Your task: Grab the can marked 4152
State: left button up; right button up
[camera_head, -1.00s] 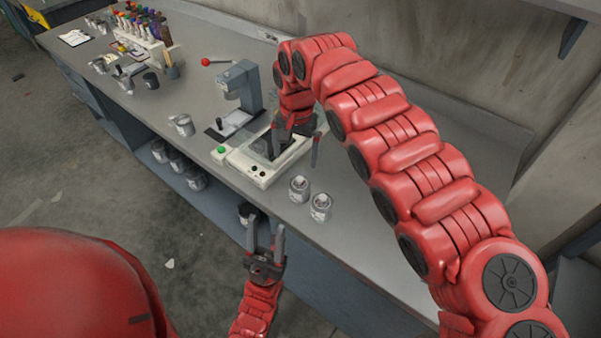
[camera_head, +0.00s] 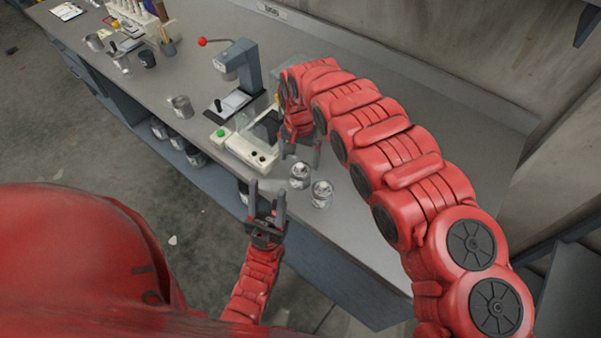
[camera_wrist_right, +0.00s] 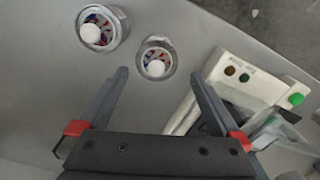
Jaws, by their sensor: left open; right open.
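Two small metal cans stand close together on the grey bench: a nearer-to-scale can (camera_head: 300,176) and an outer can (camera_head: 322,194). No number can be read on either. My right gripper (camera_head: 300,156) is open and empty, just behind the nearer-to-scale can. In the right wrist view, this can (camera_wrist_right: 156,60) shows ahead between the open fingertips (camera_wrist_right: 160,74), and the outer can (camera_wrist_right: 102,27) lies up and left of them. Both tops show a white knob and coloured patches. My left gripper (camera_head: 267,193) is open and empty in front of the bench edge.
A cream scale (camera_head: 240,146) with a green button is beside the right gripper; it also shows in the right wrist view (camera_wrist_right: 205,98). A grey press (camera_head: 240,75) with a red knob stands behind. Another can (camera_head: 180,107) sits left on the bench. More cans stand on the shelf below.

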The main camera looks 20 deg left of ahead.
aim_at(300, 165)
jog(key=shift+s+f, duration=0.1)
jog(key=shift+f, duration=0.35)
jog(key=shift+f+p, duration=0.25)
jog(key=shift+p, duration=0.15)
jog(key=f, duration=0.1)
jog(key=f+p, duration=0.1)
jog(key=f, duration=0.1)
jog(key=shift+s+d+f+p, duration=0.15)
jog(key=shift+s+d+p, duration=0.1)
jog(key=shift+p, duration=0.1)
jog(key=shift+w+f, duration=0.1)
jog(key=shift+f, duration=0.65)
jog(key=c, duration=1.5)
jog(key=shift+w+r, duration=0.1)
jog(key=shift+r, duration=0.1)
